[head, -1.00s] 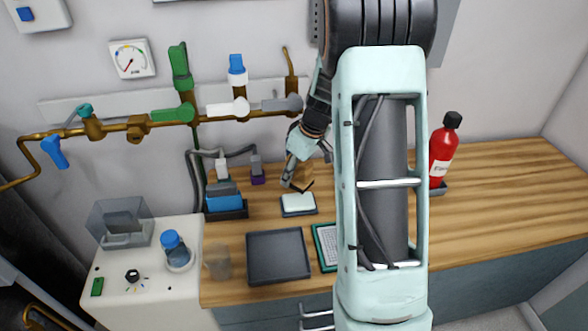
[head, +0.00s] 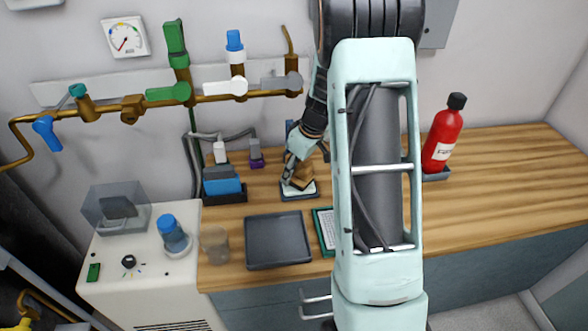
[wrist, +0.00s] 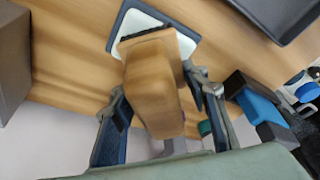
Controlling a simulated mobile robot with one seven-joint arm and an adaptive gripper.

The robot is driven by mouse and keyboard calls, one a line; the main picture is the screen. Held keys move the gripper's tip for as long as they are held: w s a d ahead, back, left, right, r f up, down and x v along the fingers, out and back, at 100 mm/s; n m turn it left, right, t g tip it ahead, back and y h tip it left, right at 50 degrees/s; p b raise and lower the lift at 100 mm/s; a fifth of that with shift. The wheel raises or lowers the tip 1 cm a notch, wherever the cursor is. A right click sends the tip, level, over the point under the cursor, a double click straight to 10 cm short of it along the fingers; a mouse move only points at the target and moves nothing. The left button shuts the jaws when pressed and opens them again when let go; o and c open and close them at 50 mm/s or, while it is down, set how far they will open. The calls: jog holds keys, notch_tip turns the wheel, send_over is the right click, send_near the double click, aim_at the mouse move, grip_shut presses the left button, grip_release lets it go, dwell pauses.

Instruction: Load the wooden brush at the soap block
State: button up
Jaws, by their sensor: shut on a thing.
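The wooden brush (head: 301,177) is held in my gripper (head: 292,172), its bristle side down at the white soap block (head: 309,189) in its dark tray (head: 300,197). In the wrist view the brush (wrist: 153,88) sits between the two fingers of my gripper (wrist: 160,100), with its dark bristle edge over the white soap block (wrist: 142,23). Brush and block overlap in both views; I cannot tell whether the bristles press on the soap. The brush hides part of the block.
A dark empty tray (head: 278,241) lies in front of the soap. A blue block in a dark holder (head: 222,187) stands to the left, and a glass beaker (head: 215,246) near the counter's left edge. A red bottle (head: 443,138) stands right. The right counter is clear.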

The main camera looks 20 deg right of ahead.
jog(key=shift+s+f+b, duration=0.1)
jog(key=shift+f+b, duration=0.45)
jog(key=shift+b, duration=0.35)
dwell(2.5)
jog(key=shift+r+p, duration=1.75)
jog(key=shift+r, duration=1.85)
jog(key=shift+a, duration=0.1)
jog(key=s+a+r+m+h+p, duration=0.1)
jog(key=s+a+r+m+p, duration=0.5)
jog(key=s+a+r+p, duration=0.2)
jog(key=shift+s+a+r+m+t+h+p, duration=0.15)
jog(key=shift+s+a+m+t+h+p, duration=0.2)
jog(key=shift+s+a+p, duration=0.75)
